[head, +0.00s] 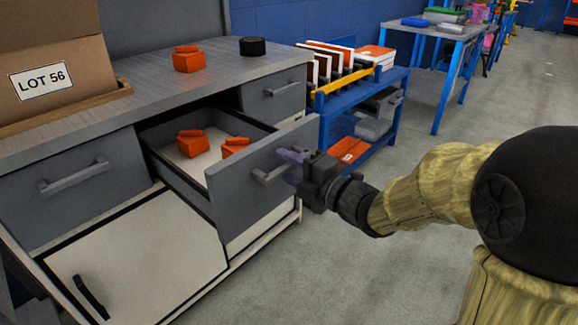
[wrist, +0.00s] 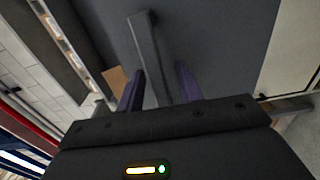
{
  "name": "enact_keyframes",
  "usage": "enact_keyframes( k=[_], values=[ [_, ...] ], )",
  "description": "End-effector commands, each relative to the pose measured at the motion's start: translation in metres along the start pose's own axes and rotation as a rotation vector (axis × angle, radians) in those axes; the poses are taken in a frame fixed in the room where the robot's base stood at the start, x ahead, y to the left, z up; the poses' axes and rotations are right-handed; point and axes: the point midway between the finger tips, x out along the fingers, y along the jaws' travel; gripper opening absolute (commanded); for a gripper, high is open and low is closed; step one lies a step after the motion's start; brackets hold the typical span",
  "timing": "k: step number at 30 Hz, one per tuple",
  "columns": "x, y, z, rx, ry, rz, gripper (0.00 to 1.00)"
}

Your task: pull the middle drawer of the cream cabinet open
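The cabinet (head: 140,262) has a grey top, grey drawer fronts and cream doors below. Its middle drawer (head: 262,195) stands well out, with two orange blocks (head: 193,144) (head: 235,147) inside on a pale floor. The drawer's grey bar handle (head: 265,176) is on the front. My gripper (head: 290,157) is at the right end of this handle. In the wrist view, the handle (wrist: 147,48) runs between my two purple fingers (wrist: 161,88). The fingers are apart, with a visible gap between the handle and the right finger. Contact with the left finger is unclear.
The left drawer (head: 70,205) and right drawer (head: 272,103) are shut. An orange block (head: 188,60), a black roll (head: 252,46) and a cardboard box (head: 60,75) stand on top. A blue rack (head: 392,125) stands behind my gripper. Grey floor (head: 400,275) is free in front.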

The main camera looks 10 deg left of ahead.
Motion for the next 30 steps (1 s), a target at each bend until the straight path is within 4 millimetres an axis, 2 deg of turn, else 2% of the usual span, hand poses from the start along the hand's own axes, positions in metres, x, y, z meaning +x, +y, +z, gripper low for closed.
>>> enact_keyframes(
  k=[4, 8, 24, 30],
  values=[
    [-0.003, 0.001, 0.000, 0.000, 0.000, 0.001, 0.36],
    [-0.015, 0.001, 0.001, -0.001, -0.001, 0.000, 0.36],
    [-0.120, 0.002, 0.002, 0.002, -0.008, 0.001, 0.36],
    [-0.156, -0.004, 0.001, -0.004, -0.005, 0.003, 0.36]
  ],
)
